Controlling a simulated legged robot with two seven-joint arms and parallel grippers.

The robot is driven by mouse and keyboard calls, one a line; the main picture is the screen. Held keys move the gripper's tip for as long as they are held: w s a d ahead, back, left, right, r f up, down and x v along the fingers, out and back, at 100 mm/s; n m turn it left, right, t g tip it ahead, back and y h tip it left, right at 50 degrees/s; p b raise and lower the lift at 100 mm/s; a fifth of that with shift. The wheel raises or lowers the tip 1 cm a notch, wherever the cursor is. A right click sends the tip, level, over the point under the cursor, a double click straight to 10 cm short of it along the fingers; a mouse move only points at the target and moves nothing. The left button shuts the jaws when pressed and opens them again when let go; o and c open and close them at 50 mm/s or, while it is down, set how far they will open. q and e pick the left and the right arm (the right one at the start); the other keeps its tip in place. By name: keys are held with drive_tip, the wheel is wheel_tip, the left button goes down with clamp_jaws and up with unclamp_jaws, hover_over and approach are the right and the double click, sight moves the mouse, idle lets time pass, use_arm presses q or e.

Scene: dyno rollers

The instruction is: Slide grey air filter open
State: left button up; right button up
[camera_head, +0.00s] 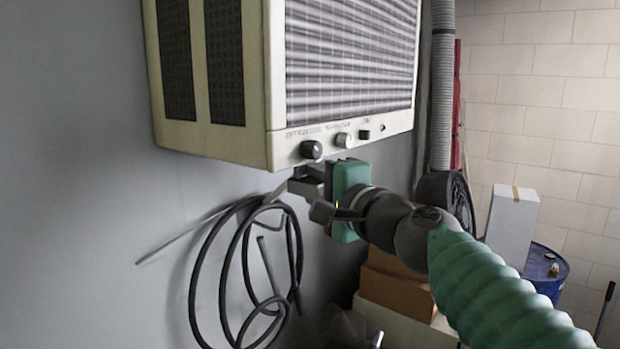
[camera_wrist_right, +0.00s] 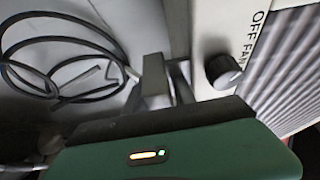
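A cream wall unit (camera_head: 268,140) hangs at the top of the head view. Its front is a grey slatted panel (camera_head: 350,60), and its left side has two dark grey mesh panels (camera_head: 225,60). I cannot tell which of these is the air filter. My right gripper (camera_head: 302,188) is just below the unit's lower front corner, beside its knobs. In the wrist view its fingers (camera_wrist_right: 168,82) point up toward the unit's underside. The gap between them looks narrow, and contact with the unit is unclear. My left gripper is out of view.
A dark knob (camera_head: 311,149) and a light knob (camera_head: 343,140) sit on the unit's lower front. A coiled black cable (camera_head: 238,270) hangs below. A ribbed grey hose (camera_head: 443,90), boxes (camera_head: 395,285) and a blue drum (camera_head: 545,270) stand right.

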drive_tip(key=shift+d, duration=0.15)
clamp_jaws()
idle(1.1)
